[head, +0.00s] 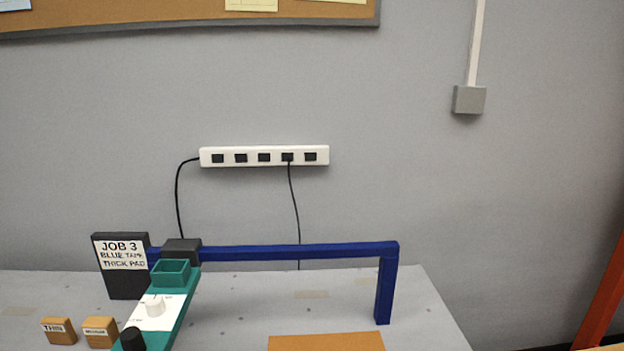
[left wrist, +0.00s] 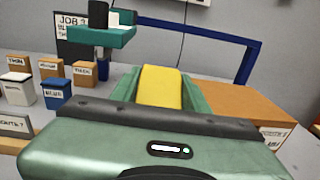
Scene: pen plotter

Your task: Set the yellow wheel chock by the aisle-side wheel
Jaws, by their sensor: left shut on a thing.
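In the left wrist view, the yellow wheel chock (left wrist: 161,87) sits between the green fingers of my left gripper (left wrist: 160,90), which is shut on it. The chock's lower part is hidden by the gripper body. The chock and the gripper appear in front of the worktop with the plotter. My left gripper does not show in the head view. My right gripper is in neither view. The aisle-side wheel is in neither view.
A worktop (head: 440,318) carries a blue frame (head: 300,251), a teal carriage arm (head: 182,308), a job sign (head: 121,281) and a brown pad (head: 325,342). Small labelled blocks (left wrist: 50,68) stand at left. An orange-red post (head: 602,300) rises at far right. A power strip (head: 264,156) is on the wall.

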